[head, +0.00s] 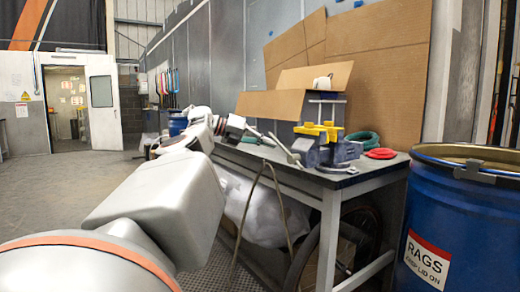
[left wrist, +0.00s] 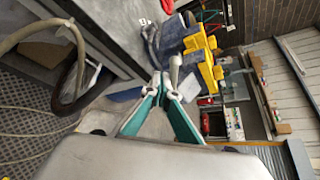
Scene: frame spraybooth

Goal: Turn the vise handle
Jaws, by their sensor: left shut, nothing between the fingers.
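The vise (head: 318,143), blue-grey with yellow jaws, stands on the workbench near its front edge. Its handle (head: 285,150), a thin silver bar, sticks out tilted on the vise's left side. My left gripper (head: 266,140) is just left of the handle in the head view. In the left wrist view the teal fingers of my left gripper (left wrist: 164,88) are closed together and empty. The vise (left wrist: 193,50) is beyond the fingertips there, and a pale bar like the handle (left wrist: 175,68) shows right at the tips. I cannot tell whether they touch. My right gripper is out of view.
The workbench (head: 375,177) carries a cardboard box (head: 270,104), a green coil (head: 363,138) and a red disc (head: 380,153). A blue rags drum (head: 435,220) stands close on the right. A hose (left wrist: 78,50) shows in the left wrist view. Floor (head: 60,195) is clear at left.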

